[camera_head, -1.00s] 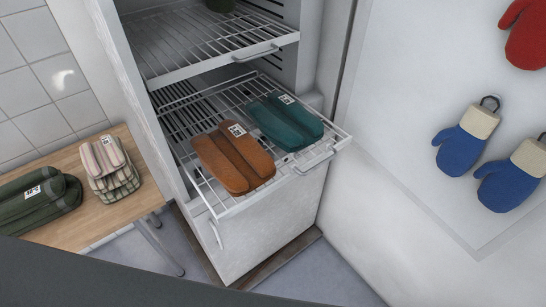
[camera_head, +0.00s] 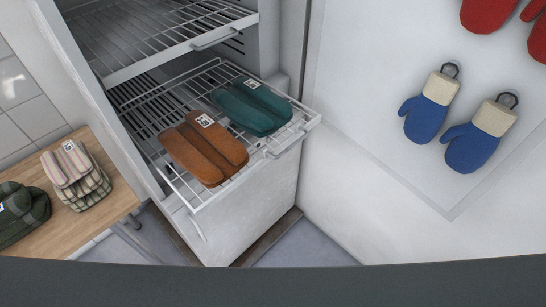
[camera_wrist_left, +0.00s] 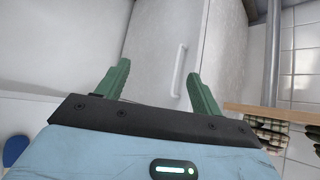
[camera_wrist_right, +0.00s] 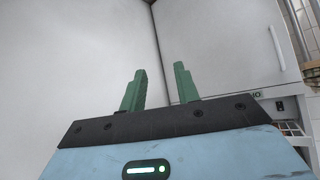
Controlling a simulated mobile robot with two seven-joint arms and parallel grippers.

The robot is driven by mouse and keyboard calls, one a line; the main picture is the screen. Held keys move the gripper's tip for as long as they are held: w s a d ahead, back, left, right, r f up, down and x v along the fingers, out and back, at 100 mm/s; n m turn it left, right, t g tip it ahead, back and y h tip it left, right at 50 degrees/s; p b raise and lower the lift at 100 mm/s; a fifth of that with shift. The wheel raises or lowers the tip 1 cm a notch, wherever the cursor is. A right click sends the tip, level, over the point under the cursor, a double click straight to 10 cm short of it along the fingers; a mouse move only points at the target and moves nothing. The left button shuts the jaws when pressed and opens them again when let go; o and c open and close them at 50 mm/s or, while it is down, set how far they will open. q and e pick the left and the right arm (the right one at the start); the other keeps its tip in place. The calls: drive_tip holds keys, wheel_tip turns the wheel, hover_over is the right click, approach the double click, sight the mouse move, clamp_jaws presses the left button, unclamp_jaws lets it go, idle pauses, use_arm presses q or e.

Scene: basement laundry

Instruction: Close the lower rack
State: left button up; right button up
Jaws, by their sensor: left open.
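The lower rack (camera_head: 303,119) is a white wire shelf, pulled well out of the white cabinet in the head view, with a handle (camera_head: 284,143) on its front rail. A brown folded item (camera_head: 204,149) and a teal folded item (camera_head: 252,106) lie on it. Neither gripper shows in the head view. My left gripper (camera_wrist_left: 159,70) is open and empty, facing a white panel with an upright handle (camera_wrist_left: 178,70). My right gripper (camera_wrist_right: 160,69) has its fingers apart and empty, facing plain white surfaces.
An upper wire rack (camera_head: 150,35) sits above, inside the cabinet. A wooden table (camera_head: 115,203) with folded cloth items (camera_head: 75,175) stands at left. Blue mitts (camera_head: 425,115) and red mitts (camera_head: 488,14) hang at right. A strip of floor (camera_head: 305,245) shows below.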

drive_tip(key=shift+m+t+y, duration=0.6)
drive_tip(key=shift+m+t, duration=0.2)
drive_tip(key=shift+m, duration=0.1)
drive_tip(key=w, duration=0.2)
drive_tip(key=w+r+b, duration=0.1)
drive_tip(key=w, duration=0.1)
drive_tip(key=w+r+b, duration=0.1)
drive_tip(key=w, duration=0.1)
drive_tip(key=shift+w+a, duration=0.1)
drive_tip(key=shift+a, duration=0.05)
clamp_jaws()
use_arm(q)
drive_tip(key=s+f+g+b, duration=0.1)
drive_tip(key=s+f+b, duration=0.2)
drive_tip(key=f, duration=0.3)
drive_tip(key=s+d+f+g+b, duration=0.1)
drive_tip(key=s+f+b, duration=0.3)
drive_tip(key=f+b, duration=0.1)
drive_tip(key=shift+f, duration=0.5)
use_arm(e)
drive_tip(key=w+a+r+m+t+y, duration=0.1)
drive_tip(key=w+r+m+y, duration=0.3)
drive_tip(key=w+r, duration=0.4)
drive_tip(key=w+a+r+m+t+y, duration=0.1)
drive_tip(key=w+a+r+m+y, duration=0.1)
drive_tip(key=w+r+m+y, duration=0.3)
drive_tip(key=w+r, duration=0.4)
drive_tip(key=r, duration=0.2)
drive_tip(key=shift+a+y, duration=0.3)
drive_tip(key=shift+a, duration=0.1)
